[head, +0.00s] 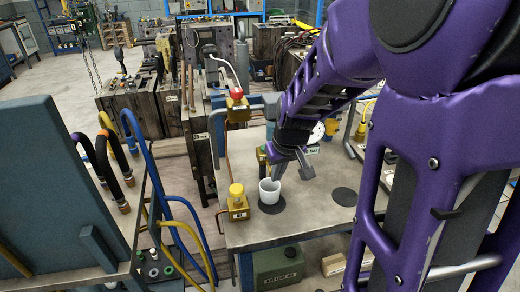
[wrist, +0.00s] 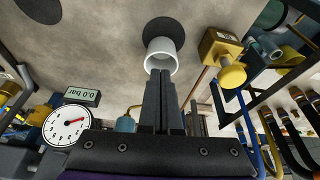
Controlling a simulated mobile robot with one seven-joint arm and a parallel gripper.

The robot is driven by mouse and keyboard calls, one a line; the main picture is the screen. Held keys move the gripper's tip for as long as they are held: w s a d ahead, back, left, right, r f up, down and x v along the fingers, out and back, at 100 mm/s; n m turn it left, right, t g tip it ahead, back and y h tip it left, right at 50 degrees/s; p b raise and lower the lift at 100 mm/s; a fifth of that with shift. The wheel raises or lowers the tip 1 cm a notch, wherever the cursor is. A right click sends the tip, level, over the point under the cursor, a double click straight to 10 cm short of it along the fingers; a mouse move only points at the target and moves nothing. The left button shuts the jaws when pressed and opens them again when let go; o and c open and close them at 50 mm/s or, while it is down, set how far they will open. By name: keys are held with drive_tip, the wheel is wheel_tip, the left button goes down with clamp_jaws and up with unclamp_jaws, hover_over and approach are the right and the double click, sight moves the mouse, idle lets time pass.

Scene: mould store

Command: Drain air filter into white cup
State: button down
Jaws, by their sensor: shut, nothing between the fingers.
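The white cup (head: 269,191) stands upright on a black round mat (head: 272,207) on the bench. In the wrist view the cup (wrist: 160,57) shows its open rim just beyond my fingertips. My gripper (head: 278,175) is low over the bench, right beside the cup. In the wrist view my gripper (wrist: 164,76) has its fingers together with nothing between them. I cannot tell whether the fingertips touch the cup. A bluish bowl-like part (wrist: 127,123), possibly of the air filter, shows behind the fingers; the filter is mostly hidden by my arm.
A brass block with a yellow knob (head: 237,200) stands left of the cup. The display (wrist: 82,97) reads 0.0 bar above a dial gauge (wrist: 67,127). A second black mat (head: 344,196) lies empty. Hoses (head: 175,215) hang at left.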

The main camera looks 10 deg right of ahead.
sight(275, 196)
drive_tip(key=b+x, duration=0.3)
drive_tip(key=x, duration=0.2)
drive_tip(key=shift+w+f, duration=0.2)
drive_tip(key=shift+f, duration=0.15)
drive_tip(key=shift+s+d, duration=0.15)
drive_tip(key=shift+s, duration=1.1)
drive_tip(key=shift+r, duration=0.1)
